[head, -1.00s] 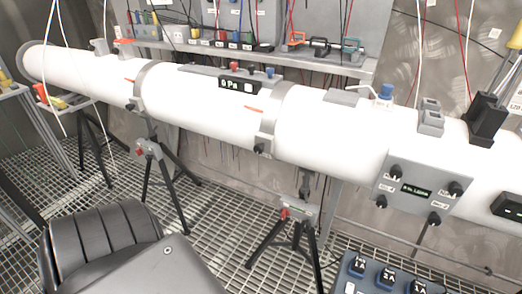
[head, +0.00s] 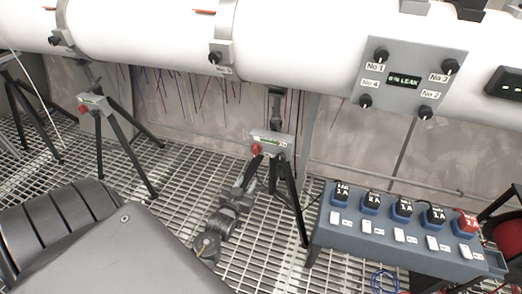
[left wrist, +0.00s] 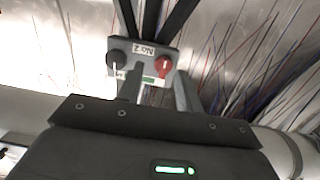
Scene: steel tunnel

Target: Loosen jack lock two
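Jack two is a black tripod under the white tube with a grey lock box (head: 272,141) on it. A red knob (head: 256,149) sits at the left end of the box. In the left wrist view the box (left wrist: 145,60) appears upside down with a "No 2" label, the red knob (left wrist: 164,67) and a black knob (left wrist: 118,58). My left gripper (head: 246,180) is below and in front of the box. My right gripper is out of view.
Another tripod jack (head: 93,103) stands at the left. The white tube (head: 150,40) runs above, with a leak panel (head: 408,80) on it. A blue-grey switch bench (head: 400,243) stands at the lower right. Thin wires hang behind the jack. The floor is metal grating.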

